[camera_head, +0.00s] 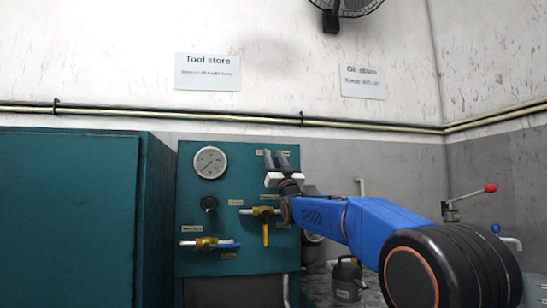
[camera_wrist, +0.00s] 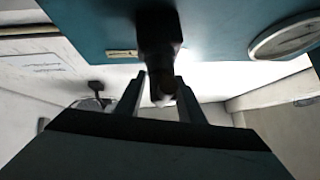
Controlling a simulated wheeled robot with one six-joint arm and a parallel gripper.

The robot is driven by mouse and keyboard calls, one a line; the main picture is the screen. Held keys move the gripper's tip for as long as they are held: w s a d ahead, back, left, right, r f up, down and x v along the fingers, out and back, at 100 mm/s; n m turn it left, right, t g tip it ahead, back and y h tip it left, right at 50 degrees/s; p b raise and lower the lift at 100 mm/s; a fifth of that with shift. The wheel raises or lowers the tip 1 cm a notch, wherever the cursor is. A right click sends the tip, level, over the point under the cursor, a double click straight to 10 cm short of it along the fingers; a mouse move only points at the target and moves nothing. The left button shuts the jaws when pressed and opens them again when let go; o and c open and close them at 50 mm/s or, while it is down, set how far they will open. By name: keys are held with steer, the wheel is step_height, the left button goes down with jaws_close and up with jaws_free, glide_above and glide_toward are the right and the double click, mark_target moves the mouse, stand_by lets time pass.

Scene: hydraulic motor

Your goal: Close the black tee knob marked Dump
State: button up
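In the wrist view a black knob (camera_wrist: 160,35) stands out from the teal panel, its rounded end between my gripper's two fingers. My gripper (camera_wrist: 162,82) has its fingers apart, one on each side of the knob's end; narrow gaps seem to show, though the dark image hides any contact. A small label (camera_wrist: 121,53) beside the knob is not legible.
A round gauge (camera_head: 210,162) and another black knob (camera_head: 209,204) sit left of my gripper. Below are brass valves with a yellow handle (camera_head: 265,235) and a blue handle (camera_head: 228,245). A teal cabinet (camera_head: 70,220) stands left; a red-knobbed lever (camera_head: 490,188) is right.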

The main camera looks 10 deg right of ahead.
steer(key=shift+w+r, duration=0.1)
steer(key=shift+r, duration=0.1)
steer(key=shift+a, duration=0.1)
jaws_close()
